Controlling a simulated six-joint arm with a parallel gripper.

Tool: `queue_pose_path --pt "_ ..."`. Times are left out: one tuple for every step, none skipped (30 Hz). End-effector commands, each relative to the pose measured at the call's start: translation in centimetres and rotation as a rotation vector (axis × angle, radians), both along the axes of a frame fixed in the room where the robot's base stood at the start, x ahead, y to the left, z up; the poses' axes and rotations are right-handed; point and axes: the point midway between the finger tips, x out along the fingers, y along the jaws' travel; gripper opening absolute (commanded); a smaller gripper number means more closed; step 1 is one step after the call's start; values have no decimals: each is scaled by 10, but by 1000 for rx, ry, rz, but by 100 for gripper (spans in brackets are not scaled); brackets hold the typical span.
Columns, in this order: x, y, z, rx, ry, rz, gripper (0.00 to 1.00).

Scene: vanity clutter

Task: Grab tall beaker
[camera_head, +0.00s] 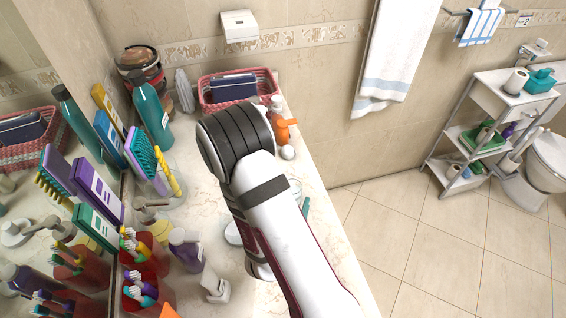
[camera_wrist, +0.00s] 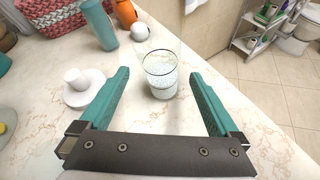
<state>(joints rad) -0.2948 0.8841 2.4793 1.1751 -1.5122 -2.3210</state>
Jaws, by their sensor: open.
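The tall beaker (camera_wrist: 161,82) is a clear, upright glass on the marble counter in the wrist view. Its lower part looks cloudy or filled with something pale. My gripper (camera_wrist: 159,74) is open, with one teal finger to the left of the beaker and one to the right. The beaker stands ahead, around the level of the fingertips, and no contact shows. In the head view my arm covers most of this area. A bit of clear glass (camera_head: 295,187) shows at the arm's right edge, and I cannot tell for sure whether it is the beaker.
A small white cup (camera_wrist: 75,78) on a white saucer (camera_wrist: 88,98) stands close to the left finger. A teal tumbler (camera_wrist: 98,24) and an orange bottle (camera_wrist: 126,13) stand behind. A pink basket (camera_head: 205,96) sits farther back. The counter's edge is to the right.

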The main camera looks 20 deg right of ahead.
Motion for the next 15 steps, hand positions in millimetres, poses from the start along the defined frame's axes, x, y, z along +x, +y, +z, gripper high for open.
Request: queue_pose_path --pt "-2 -1 -3 -88 20 41 97" --pt "-2 -1 -3 -134 27 61 97" --pt "-2 -2 -3 -176 34 81 97" --pt "0 -3 -3 -196 37 89 97" --pt "2 -4 -4 -205 38 93 97" --pt "7 -6 -6 -210 38 94 97" --pt "10 -9 -7 -209 38 93 97" --pt "15 -11 -9 -209 36 94 97" --pt "20 -14 -12 -208 37 92 97" --pt "25 -17 -14 -206 36 92 97" --pt "30 -20 -16 -207 36 91 97" --pt "37 -24 -20 -205 36 90 97" --pt "42 -26 -22 -206 36 92 97" --pt "47 -29 -24 -206 35 91 97" --pt "52 -31 -27 -205 36 93 97"
